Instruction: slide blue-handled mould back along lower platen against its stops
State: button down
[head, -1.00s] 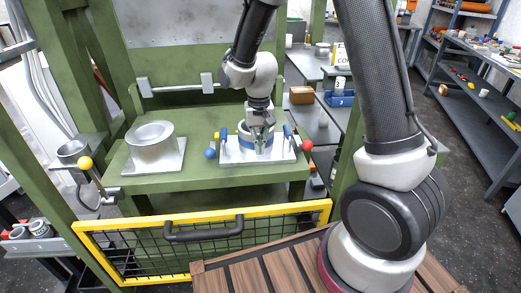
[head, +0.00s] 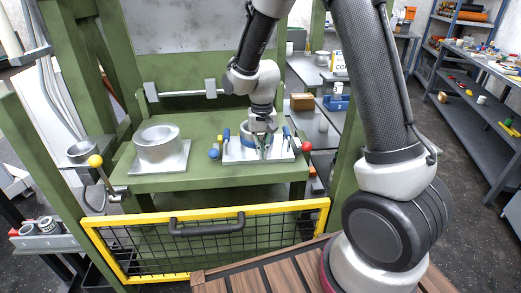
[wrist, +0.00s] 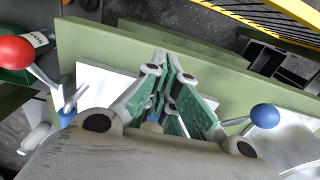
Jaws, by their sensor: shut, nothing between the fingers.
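The blue-handled mould (head: 231,155) lies on the green lower platen (head: 200,181), right of its middle. It has a pale plate, a round body and upright blue handles (head: 227,134) at its sides. The plate also shows in the wrist view (wrist: 95,82). My gripper (head: 265,150) points down at the round body, its fingers shut and empty. In the wrist view the green-padded fingers (wrist: 170,62) converge over the plate. My gripper hides part of the round body, so contact is unclear. The contact of the mould's rear edge with stops is also hidden.
A second, silver mould (head: 158,143) stands on the platen's left. A yellow-framed mesh guard (head: 210,245) stands in front. A rail with grey blocks (head: 210,87) runs behind.

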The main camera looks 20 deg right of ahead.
notch_tip(320, 180, up, 10)
jog(key=s+d+r+t, duration=0.1)
jog(key=s+d+r, duration=0.3)
jog(key=s, duration=0.4)
jog(key=s+d+r+n+t, duration=0.1)
jog(key=s+d+r, duration=0.3)
jog(key=s, duration=0.4)
jog(key=s+d+r+n+t, duration=0.1)
jog(key=s+d+r, duration=0.3)
jog(key=s, duration=0.4)
jog(key=shift+s+d+r+t, duration=0.15)
jog(key=shift+d+r+t, duration=0.15)
jog(key=shift+d+t, duration=0.5)
